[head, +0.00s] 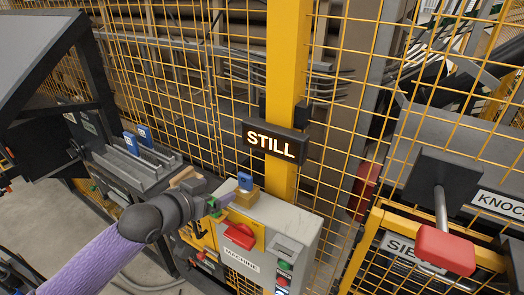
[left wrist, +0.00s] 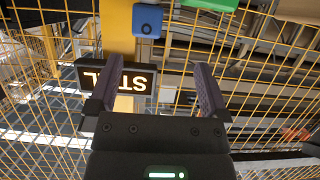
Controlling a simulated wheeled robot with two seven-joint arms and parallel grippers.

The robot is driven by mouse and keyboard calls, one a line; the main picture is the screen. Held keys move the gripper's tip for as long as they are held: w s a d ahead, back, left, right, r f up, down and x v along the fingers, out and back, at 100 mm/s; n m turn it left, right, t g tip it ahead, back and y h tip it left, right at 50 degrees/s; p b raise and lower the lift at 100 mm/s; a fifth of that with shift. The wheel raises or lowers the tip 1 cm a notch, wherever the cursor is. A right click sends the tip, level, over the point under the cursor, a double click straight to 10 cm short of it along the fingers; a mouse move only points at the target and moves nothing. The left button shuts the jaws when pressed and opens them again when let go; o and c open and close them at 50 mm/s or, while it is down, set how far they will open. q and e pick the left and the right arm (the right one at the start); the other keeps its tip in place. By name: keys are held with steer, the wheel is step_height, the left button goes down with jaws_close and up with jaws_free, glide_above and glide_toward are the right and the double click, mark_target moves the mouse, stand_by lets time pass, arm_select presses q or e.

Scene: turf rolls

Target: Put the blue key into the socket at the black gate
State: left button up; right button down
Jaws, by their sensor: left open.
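A blue key (head: 245,181) stands upright in a brass-coloured block (head: 244,198) on top of the grey machine box (head: 285,222). My left gripper (head: 228,198) is beside that block, just left of the key. In the left wrist view the fingers (left wrist: 153,75) are spread and empty, and a blue block-like piece (left wrist: 147,20), seemingly the key, shows beyond the fingertips. Two more blue pieces (head: 131,143) (head: 145,136) stand on a grey rack at the left. I cannot tell which structure is the black gate, and no empty socket shows clearly. My right gripper is out of view.
A lit sign reading STILL (head: 273,141) hangs on a yellow post (head: 285,60) behind the box. A red handle (head: 239,236) is on the box front. Yellow mesh fencing surrounds the area. A red-ended lever (head: 446,249) juts out at the right.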

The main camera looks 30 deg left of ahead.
mark_target(243, 176)
arm_select(q)
steer(key=w, duration=0.1)
steer(key=w+d, duration=0.1)
steer(key=w, duration=0.2)
steer(key=shift+w+d+f, duration=0.25)
steer(key=shift+d+f, duration=0.05)
steer(key=x, duration=0.5)
steer(key=shift+w+d+r, duration=0.15)
steer(key=shift+d+r, duration=0.05)
steer(key=shift+d, duration=0.1)
steer(key=shift+a, duration=0.1)
steer(key=shift+c, duration=2)
jaws_close()
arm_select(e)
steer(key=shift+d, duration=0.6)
